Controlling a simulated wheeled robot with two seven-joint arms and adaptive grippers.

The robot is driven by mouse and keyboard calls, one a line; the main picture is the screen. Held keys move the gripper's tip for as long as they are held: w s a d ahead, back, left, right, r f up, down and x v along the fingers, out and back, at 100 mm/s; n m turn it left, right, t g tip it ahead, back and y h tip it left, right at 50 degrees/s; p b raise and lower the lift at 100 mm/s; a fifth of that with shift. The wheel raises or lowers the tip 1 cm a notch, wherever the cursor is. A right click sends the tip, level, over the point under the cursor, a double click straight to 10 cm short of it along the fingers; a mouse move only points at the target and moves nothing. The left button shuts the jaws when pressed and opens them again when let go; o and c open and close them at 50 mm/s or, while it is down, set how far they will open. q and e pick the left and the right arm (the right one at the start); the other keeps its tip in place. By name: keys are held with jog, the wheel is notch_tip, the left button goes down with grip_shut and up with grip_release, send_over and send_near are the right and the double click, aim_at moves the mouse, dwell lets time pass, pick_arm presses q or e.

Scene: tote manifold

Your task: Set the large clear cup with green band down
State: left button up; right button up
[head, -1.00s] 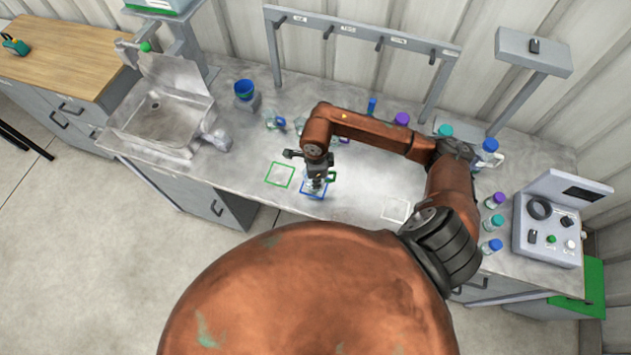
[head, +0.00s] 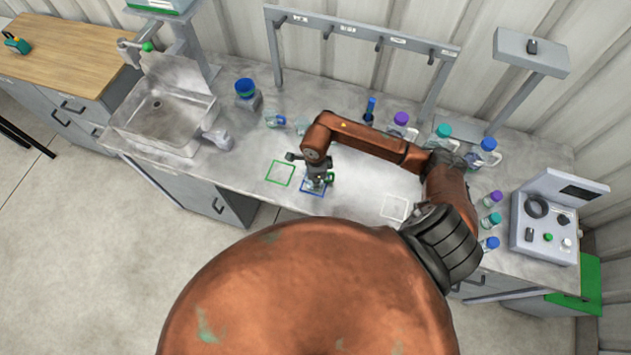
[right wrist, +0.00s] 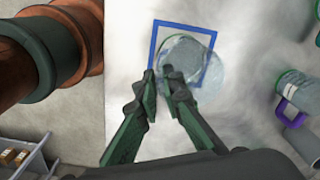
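The large clear cup (right wrist: 190,53) is seen from above in the right wrist view, within and partly over the blue square outline (right wrist: 154,42) on the bench. Whether the cup's base touches the bench cannot be told. My left gripper is not in view.
A green square outline (head: 280,173) lies left and a white one (head: 394,208) right, both empty. Several capped bottles, a sink (head: 163,112) and a control box (head: 545,232) line the bench.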

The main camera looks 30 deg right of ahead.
jog(key=o, duration=0.3)
jog(key=shift+o, duration=0.2)
jog(key=shift+r, duration=0.1)
notch_tip(320, 180, up, 12)
jog(key=b, duration=0.2)
jog(key=shift+a, duration=0.1)
dwell(0.5)
